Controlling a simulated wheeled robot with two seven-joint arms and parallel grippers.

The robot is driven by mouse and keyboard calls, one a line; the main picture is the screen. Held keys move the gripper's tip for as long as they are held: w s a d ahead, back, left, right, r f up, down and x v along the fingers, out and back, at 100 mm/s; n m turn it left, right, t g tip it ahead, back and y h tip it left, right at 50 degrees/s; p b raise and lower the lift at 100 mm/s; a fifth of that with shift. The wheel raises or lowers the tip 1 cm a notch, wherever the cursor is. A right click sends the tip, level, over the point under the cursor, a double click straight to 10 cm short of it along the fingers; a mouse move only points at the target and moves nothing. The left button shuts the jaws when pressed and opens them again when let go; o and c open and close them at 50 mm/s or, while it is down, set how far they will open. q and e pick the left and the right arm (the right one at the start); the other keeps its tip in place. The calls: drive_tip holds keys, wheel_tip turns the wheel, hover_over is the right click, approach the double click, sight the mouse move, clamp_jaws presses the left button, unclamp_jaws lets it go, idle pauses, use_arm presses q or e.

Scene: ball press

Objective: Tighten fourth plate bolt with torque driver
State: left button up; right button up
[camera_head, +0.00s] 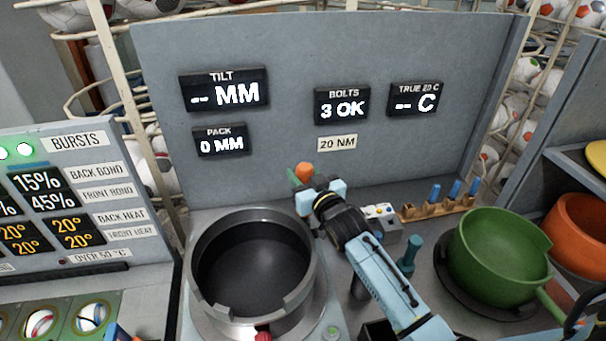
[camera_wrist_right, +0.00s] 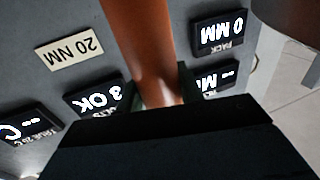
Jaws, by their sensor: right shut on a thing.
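My right gripper (camera_head: 318,190) is at the far right rim of the round dark press pot (camera_head: 203,235). It is shut on the orange torque driver (camera_head: 304,171), whose top shows above the fingers. In the right wrist view the driver (camera_wrist_right: 145,40) stands between the two fingers (camera_wrist_right: 160,88). The driver's lower end is hidden behind the gripper, so I cannot tell whether it touches a bolt. The plate bolts cannot be made out. The bolts display (camera_head: 342,104) reads "3 OK", and a label (camera_head: 337,143) below it reads "20 NM".
A grey panel (camera_head: 270,50) with displays stands behind the pot. To the right are a wooden rack (camera_head: 440,209) with blue-topped pegs, a teal post (camera_head: 410,254), a green pot (camera_head: 500,255) and an orange pot (camera_head: 580,235). A sloped control board (camera_head: 80,185) stands at left.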

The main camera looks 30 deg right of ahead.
sight(303, 164)
drive_tip(key=shift+f+b, duration=0.75)
drive_tip(key=shift+f, duration=0.25)
idle(0.8)
drive_tip(key=shift+f, duration=0.15)
idle(1.1)
drive_tip(key=shift+p, duration=0.3)
wheel_tip(303, 164, up, 5)
drive_tip(key=p, duration=0.4)
drive_tip(key=shift+p, duration=0.35)
drive_tip(key=shift+r+p, duration=0.5)
drive_tip(key=shift+r, duration=0.6)
drive_tip(key=shift+f, duration=0.15)
